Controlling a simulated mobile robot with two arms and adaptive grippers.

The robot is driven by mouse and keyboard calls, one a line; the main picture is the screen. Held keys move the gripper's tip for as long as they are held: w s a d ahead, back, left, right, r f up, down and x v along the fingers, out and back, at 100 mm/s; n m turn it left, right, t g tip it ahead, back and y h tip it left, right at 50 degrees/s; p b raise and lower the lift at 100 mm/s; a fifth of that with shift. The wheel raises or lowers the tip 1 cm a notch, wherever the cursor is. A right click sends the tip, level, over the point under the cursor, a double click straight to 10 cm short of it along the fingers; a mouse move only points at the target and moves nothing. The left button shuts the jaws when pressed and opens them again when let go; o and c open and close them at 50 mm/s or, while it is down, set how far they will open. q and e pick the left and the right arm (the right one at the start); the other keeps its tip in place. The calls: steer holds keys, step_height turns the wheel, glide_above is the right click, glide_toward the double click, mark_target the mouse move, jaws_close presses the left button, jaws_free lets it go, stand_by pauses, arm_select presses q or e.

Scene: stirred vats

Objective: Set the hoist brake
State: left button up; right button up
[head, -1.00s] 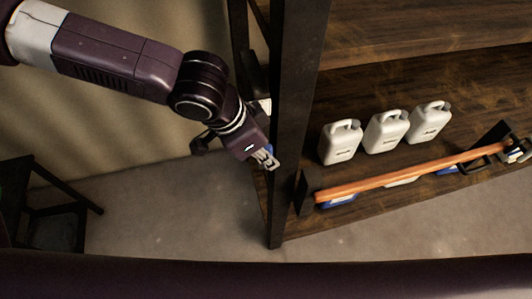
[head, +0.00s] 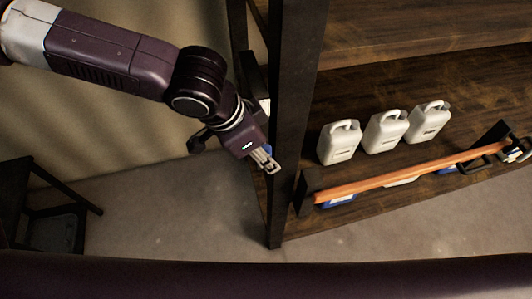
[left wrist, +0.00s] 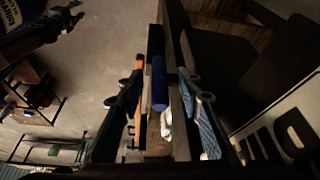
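My left gripper (head: 265,160) is at the dark upright post at the left end of the shelving. In the left wrist view its two fingers (left wrist: 165,100) stand apart. A blue cylindrical grip (left wrist: 159,83) shows between them, with gaps visible on both sides, so it does not look clamped. In the head view only a small blue patch shows behind the fingers. I cannot tell for sure that this grip is the hoist brake's lever; its mount is mostly hidden. My right gripper is in neither view.
The dark post (head: 290,125) stands close to the gripper's right. An orange bar (head: 400,173) runs across the shelf front, before several white jugs (head: 386,132). A dark stand (head: 50,205) is at left. A white lettered panel (left wrist: 285,125) shows in the left wrist view.

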arm_select(q)
steer(key=v, duration=1.1)
